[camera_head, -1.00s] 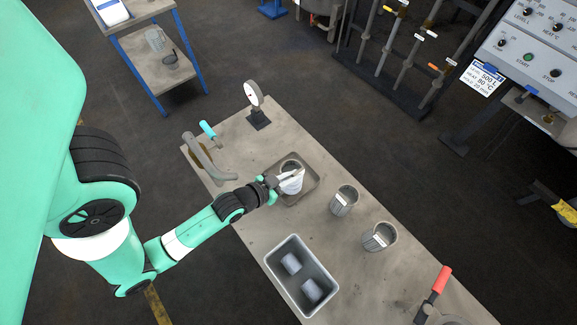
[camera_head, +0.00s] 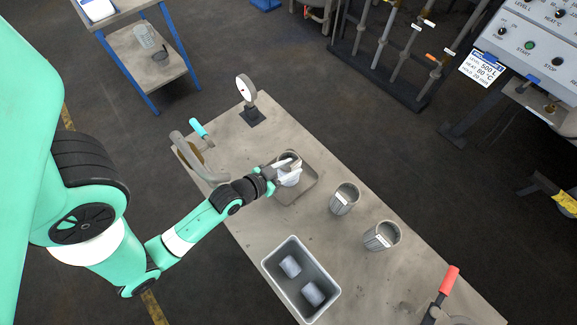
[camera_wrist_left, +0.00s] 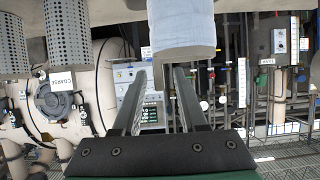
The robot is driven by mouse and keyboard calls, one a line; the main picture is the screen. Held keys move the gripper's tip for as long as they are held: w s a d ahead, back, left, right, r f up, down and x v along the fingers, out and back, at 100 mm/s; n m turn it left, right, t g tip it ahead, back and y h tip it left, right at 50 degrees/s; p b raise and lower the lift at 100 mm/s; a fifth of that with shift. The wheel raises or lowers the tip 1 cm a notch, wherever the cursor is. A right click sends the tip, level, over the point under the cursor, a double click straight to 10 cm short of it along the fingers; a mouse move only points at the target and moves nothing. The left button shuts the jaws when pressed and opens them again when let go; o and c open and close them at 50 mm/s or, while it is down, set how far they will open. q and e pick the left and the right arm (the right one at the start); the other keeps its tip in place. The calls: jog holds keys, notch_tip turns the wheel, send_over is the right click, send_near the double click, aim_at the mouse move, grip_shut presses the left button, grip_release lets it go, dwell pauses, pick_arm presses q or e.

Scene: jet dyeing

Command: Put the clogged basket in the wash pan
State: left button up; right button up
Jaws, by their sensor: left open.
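The clogged basket (camera_head: 289,179), pale grey-blue and rounded, sits in the shallow metal wash pan (camera_head: 306,194) on the bench. In the left wrist view the basket (camera_wrist_left: 182,30) fills the top centre with a smooth pale surface, just beyond the fingertips. My left gripper (camera_head: 284,167) is at the basket, with its fingers by the upper part. In the left wrist view the gripper (camera_wrist_left: 160,74) is open, with a clear gap between its two fingers. The fingers hide part of the basket in the head view. My right gripper is in no view.
Two perforated metal baskets (camera_head: 344,198) (camera_head: 381,236) stand right of the pan. A grey bin (camera_head: 268,266) with two grey-blue cylinders is in front. A red-handled tool (camera_head: 449,280) lies front right.

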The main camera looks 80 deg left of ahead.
pick_arm(q)
jog(key=v, duration=1.2)
jog(key=shift+d, duration=0.1)
